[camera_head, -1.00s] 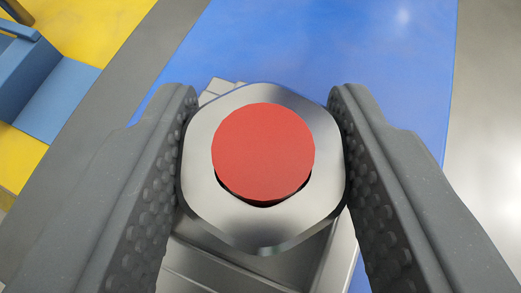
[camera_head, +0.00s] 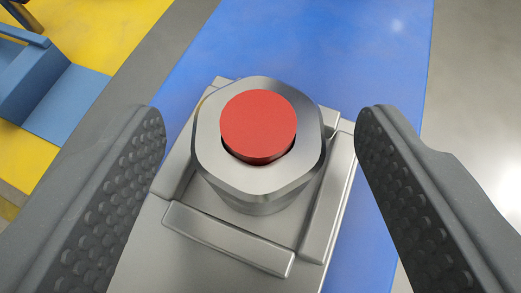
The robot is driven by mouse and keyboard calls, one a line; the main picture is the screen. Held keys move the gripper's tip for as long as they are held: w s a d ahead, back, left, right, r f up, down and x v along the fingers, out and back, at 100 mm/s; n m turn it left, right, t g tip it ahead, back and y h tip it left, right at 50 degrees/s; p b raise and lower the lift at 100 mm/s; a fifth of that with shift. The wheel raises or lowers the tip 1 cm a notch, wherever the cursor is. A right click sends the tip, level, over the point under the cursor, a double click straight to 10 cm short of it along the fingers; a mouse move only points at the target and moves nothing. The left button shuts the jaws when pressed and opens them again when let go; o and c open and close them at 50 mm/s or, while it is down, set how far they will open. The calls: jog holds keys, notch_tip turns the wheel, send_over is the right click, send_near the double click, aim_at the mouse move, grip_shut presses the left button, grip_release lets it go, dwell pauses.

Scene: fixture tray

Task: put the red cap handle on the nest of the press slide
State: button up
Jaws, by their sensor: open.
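The red cap handle is a silver hex-shaped body (camera_head: 205,150) with a round red cap (camera_head: 258,122) on top. It stands upright within the raised ridges of the nest (camera_head: 228,238), on the grey metal press slide (camera_head: 180,262). My gripper (camera_head: 260,130) is open, with one dark studded finger on each side of the handle. Clear gaps show between both fingers and the handle. The handle's base is partly hidden by its own wide top.
A blue surface (camera_head: 300,45) lies under and behind the slide. A yellow area (camera_head: 95,30) with a blue block-shaped fixture (camera_head: 45,95) is at the upper left, beyond a grey strip. Bare grey floor (camera_head: 475,110) is at the right.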

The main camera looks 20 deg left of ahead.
jog(key=v, duration=0.9)
jog(key=shift+s+r, duration=0.2)
jog(key=shift+s, duration=0.15)
jog(key=w+d+r+m, duration=0.15)
jog(key=d+r, duration=0.25)
jog(key=r, duration=0.4)
jog(key=w+d+r+t, duration=0.1)
jog(key=w+d+r, duration=0.1)
jog(key=d+r, duration=0.4)
jog(key=w+d+r, duration=0.1)
jog(key=d+r, duration=0.2)
jog(key=r, duration=0.6)
jog(key=s+d+r+m+t+h, duration=0.1)
jog(key=s+d+r, duration=0.3)
jog(key=d+r, duration=0.6)
jog(key=s+d+r+m+t+h, duration=0.1)
jog(key=s+d+r, duration=0.3)
jog(key=d+r, duration=0.7)
jog(key=shift+s+d+r+t+h, duration=0.2)
jog(key=shift+s+t+h, duration=0.2)
jog(key=shift+h, duration=0.5)
jog(key=shift+w+a+f, duration=0.1)
